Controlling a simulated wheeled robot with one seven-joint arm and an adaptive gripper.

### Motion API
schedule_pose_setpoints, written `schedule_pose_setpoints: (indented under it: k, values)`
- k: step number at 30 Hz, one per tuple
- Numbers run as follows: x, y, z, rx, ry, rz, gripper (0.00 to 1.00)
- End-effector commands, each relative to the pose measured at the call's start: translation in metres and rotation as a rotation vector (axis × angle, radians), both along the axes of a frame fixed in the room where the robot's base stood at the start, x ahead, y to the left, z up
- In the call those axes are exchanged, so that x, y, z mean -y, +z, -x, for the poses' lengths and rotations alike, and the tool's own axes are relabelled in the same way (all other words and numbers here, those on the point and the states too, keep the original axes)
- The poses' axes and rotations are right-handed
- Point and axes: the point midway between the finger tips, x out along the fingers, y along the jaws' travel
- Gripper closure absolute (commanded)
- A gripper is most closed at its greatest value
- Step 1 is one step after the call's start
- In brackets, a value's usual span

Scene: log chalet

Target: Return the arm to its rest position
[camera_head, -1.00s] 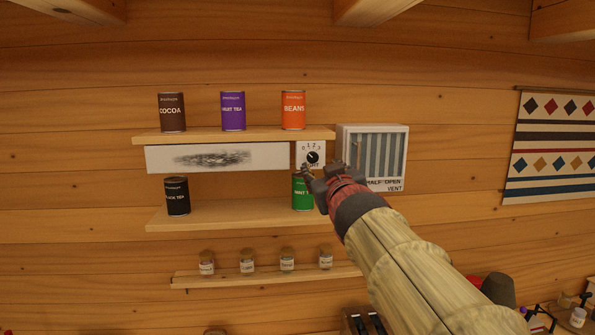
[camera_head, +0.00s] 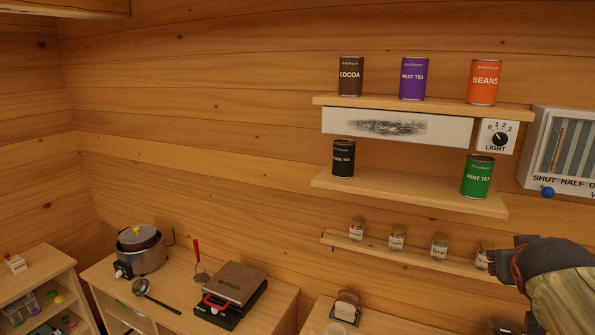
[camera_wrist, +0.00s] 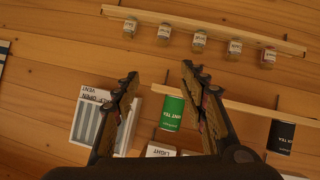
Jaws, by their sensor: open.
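My gripper (camera_head: 508,262) is at the right edge of the head view, by the right end of the narrow jar shelf, and overlaps the last jar there. In the wrist view my gripper (camera_wrist: 160,72) has its two fingers spread wide with nothing between the tips. That view is upside down. The green mint tea tin (camera_wrist: 172,112) appears beyond and between the fingers, apart from them. My forearm in its beige sleeve comes in from the lower right of the head view.
Tins stand on two wall shelves (camera_head: 400,190); small jars stand on the shelf below (camera_head: 400,257). A light dial (camera_head: 498,137) and a vent box (camera_head: 565,150) are to the right. A pot (camera_head: 140,255) and a waffle iron (camera_head: 232,285) stand on the counter. The left wall is bare.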

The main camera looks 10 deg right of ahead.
Motion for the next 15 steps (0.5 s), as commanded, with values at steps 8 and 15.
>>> schedule_pose_setpoints:
  k: [8, 15]
  values:
    - [-0.110, -0.163, 0.052, -0.248, 0.098, -0.247, 0.57]
    - [-0.217, -0.282, 0.105, -0.416, 0.267, -0.407, 0.57]
